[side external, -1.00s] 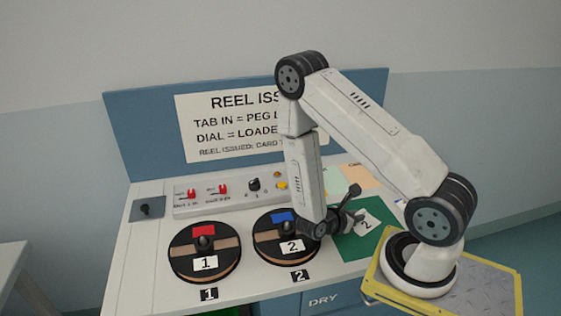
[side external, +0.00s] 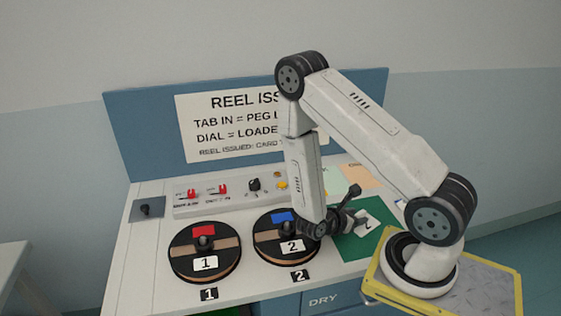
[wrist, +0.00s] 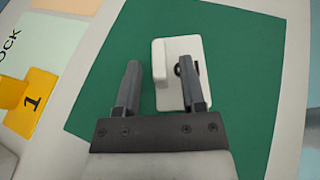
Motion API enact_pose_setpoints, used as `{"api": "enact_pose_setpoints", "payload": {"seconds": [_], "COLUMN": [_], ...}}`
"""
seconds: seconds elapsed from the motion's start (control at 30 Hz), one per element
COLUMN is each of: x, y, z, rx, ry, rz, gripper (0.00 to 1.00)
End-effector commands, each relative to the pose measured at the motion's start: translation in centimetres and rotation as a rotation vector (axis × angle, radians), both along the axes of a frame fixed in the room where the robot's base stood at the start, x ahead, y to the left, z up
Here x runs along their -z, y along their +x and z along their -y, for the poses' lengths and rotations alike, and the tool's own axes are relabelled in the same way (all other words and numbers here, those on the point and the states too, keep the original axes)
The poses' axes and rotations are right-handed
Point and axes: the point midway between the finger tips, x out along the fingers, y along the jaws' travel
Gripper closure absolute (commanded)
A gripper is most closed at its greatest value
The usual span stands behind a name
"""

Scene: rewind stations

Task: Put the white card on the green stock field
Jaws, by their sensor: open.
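The white card (wrist: 165,90) lies on the green stock field (wrist: 235,120) in the wrist view. It has a raised pale tab along one edge and a dark mark partly hidden by a finger. In the side external view the card (side external: 366,222), marked 2, shows on the green field (side external: 352,246) beside my gripper (side external: 352,205). My gripper (wrist: 160,85) is open in the wrist view, one finger left of the card and the other over its right part. Whether the fingers touch the card cannot be told.
Reel 1 (side external: 222,246) and reel 2 (side external: 270,240) sit on the white bench left of my gripper. A panel with red switches (side external: 190,195) stands behind them. A yellow piece marked 1 (wrist: 35,105) lies left of the green field.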

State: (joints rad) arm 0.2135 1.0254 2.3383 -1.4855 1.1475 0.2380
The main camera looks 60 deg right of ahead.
Motion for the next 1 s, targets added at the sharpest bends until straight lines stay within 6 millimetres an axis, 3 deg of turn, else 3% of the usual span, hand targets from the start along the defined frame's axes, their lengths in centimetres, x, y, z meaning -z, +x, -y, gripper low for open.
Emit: {"api": "enact_pose_setpoints", "payload": {"seconds": [0.37,1.0], "x": [-1.0,-3.8], "y": [1.0,3.6], "z": [-2.2,-8.5], "rx": [-0.004,-0.003], "ry": [-0.001,-0.003], "rz": [0.001,0.004], "gripper": [0.48,0.48]}}
